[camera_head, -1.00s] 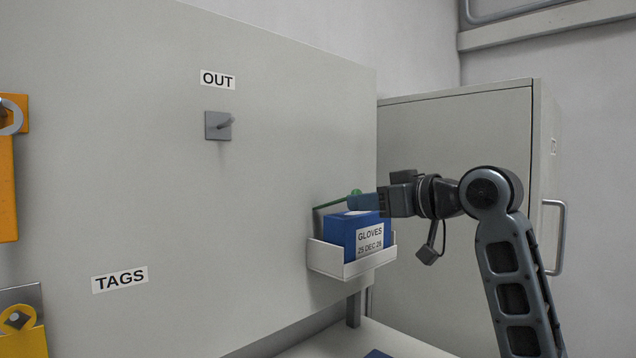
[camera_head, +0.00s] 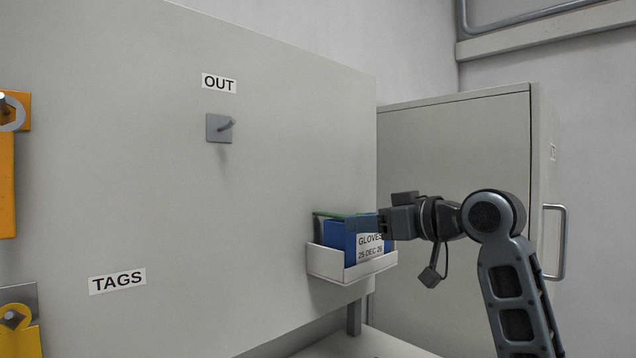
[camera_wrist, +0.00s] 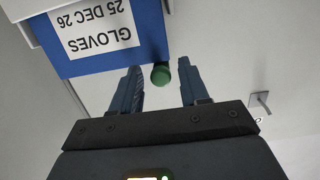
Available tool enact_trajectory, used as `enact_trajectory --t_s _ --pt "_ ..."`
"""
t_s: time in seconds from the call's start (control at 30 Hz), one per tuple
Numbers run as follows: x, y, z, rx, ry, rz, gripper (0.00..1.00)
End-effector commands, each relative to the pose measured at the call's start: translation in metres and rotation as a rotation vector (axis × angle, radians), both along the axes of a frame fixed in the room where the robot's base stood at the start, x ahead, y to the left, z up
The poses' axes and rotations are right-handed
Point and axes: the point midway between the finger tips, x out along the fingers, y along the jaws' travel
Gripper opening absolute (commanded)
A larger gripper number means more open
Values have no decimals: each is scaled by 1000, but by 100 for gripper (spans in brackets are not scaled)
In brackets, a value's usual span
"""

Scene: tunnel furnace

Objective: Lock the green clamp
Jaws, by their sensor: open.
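The green clamp shows as a thin, nearly level green bar (camera_head: 332,214) above the blue gloves box. My gripper (camera_head: 362,224) is by the bar's right end, in front of the box, and hides that end in the head view. In the wrist view, a rounded green end piece (camera_wrist: 161,76) lies between the two fingers of my gripper (camera_wrist: 160,72). The fingers are open, with visible gaps beside the green piece. The rest of the clamp is hidden by the box and gripper.
The blue gloves box (camera_head: 340,237) sits in a white wall tray (camera_head: 328,262), close to my gripper; the box also shows in the wrist view (camera_wrist: 150,22). A grey peg (camera_head: 219,128) under the OUT label is further left. A grey cabinet (camera_head: 450,150) stands behind my arm.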

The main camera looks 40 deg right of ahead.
Motion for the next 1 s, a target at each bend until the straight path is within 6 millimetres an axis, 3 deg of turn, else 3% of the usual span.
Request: enact_trajectory --t_s 0.6,1.0 --pt "-52 -2 9 1 -1 -1 45" --pt "-59 -2 9 0 0 -1 45"
